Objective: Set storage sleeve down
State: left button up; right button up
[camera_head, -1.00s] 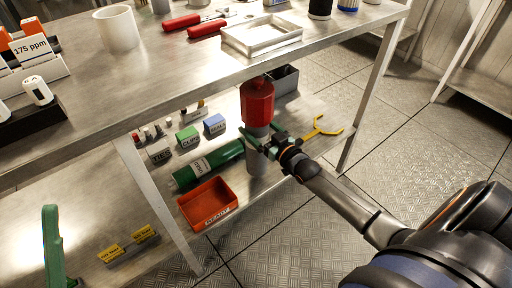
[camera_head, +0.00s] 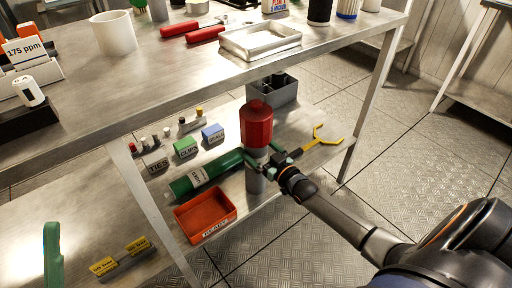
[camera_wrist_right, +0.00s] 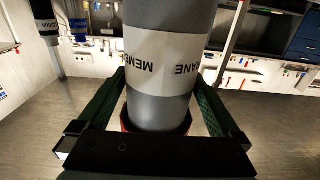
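The storage sleeve, a grey cylinder with a large red cap (camera_head: 257,124), is upright over the lower shelf. My right gripper (camera_head: 270,160) is around its grey body just below the cap, with a finger on each side. The right wrist view shows the green fingers against the grey cylinder (camera_wrist_right: 165,100), which has a white label with partly readable inverted letters. Whether the sleeve's bottom touches the shelf cannot be told. A green upright part (camera_head: 52,255) at the lower left edge looks like a finger of my left gripper; its opening is out of view.
On the lower shelf (camera_head: 165,258) are an orange tray (camera_head: 228,226), a green cylinder (camera_head: 190,184), small labelled blocks, a grey divided bin (camera_head: 292,92) and a yellow forked tool (camera_head: 318,140). The upper tabletop (camera_head: 165,75) overhangs from the left.

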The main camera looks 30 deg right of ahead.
jog(key=shift+r, duration=0.2)
jog(key=s+p, duration=0.4)
jog(key=s, duration=0.7)
jog(key=s+a+r+n+t+y, duration=0.2)
jog(key=s+a+r+n+y, duration=0.15)
jog(key=a+r, duration=0.55)
jog(key=s+a+r+n+t+y, duration=0.1)
jog(key=s+a+r+n+y, duration=0.15)
jog(key=a+r+y, duration=0.5)
jog(key=s+a+r+n+y, duration=0.1)
jog(key=s+r, duration=0.3)
jog(key=r, duration=0.5)
jog(key=s+a+r+n+t+y, duration=0.1)
jog(key=s+a+r+n, duration=0.3)
jog(key=r, duration=0.6)
jog(key=shift+a+r+n+y, duration=0.2)
jog(key=shift+n+y, duration=0.1)
jog(key=shift+y, duration=0.3)
jog(key=shift+s, duration=0.1)
